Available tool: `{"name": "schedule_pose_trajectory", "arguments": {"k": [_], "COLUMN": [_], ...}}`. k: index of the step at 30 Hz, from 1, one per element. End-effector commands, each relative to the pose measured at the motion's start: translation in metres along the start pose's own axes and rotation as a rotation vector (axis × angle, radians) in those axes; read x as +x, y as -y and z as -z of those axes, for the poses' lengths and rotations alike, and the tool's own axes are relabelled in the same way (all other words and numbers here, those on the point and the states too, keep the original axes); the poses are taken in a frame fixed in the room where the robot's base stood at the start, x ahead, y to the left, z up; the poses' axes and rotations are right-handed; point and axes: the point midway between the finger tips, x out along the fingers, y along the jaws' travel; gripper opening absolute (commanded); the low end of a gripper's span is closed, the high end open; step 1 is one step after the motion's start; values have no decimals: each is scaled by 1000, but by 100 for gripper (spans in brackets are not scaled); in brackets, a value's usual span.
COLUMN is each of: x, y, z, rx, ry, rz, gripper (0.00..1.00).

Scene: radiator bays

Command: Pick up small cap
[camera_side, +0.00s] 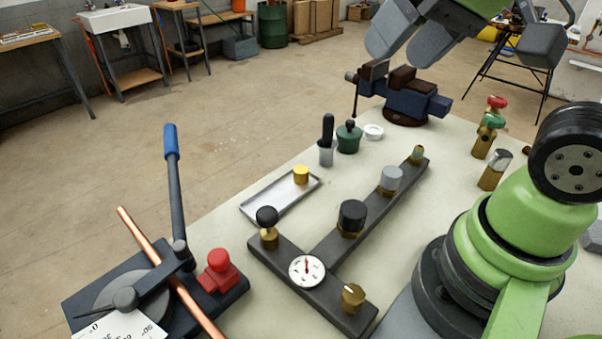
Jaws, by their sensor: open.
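Several cap-like pieces show in the side view, and I cannot tell for sure which is the small cap. A yellow cap (301,175) sits upright at the far end of a shallow metal tray (262,208). On the dark T-shaped manifold (330,247) are a black cap (351,216), a grey cap (390,178), a small brass piece (417,155) and a brass knob (352,297). My gripper (409,46) is at the top, high above the bench and well away from these pieces. Its two grey fingers are apart, with nothing visible between them.
A blue vise (410,102) stands at the back. A green pot (348,138), grey cup (326,155) and white ring (373,132) stand behind the tray. A pipe bender (150,285) with a raised lever is front left. Brass valves (485,140) stand right.

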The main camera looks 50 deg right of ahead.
Motion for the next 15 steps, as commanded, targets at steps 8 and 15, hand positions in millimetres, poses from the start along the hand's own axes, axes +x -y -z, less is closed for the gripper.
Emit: {"name": "schedule_pose_trajectory", "arguments": {"k": [8,15], "x": [79,170], "y": [-4,-21], "z": [55,72], "rx": [-52,-108], "ry": [148,272], "rz": [-128,-211], "gripper": [64,64]}}
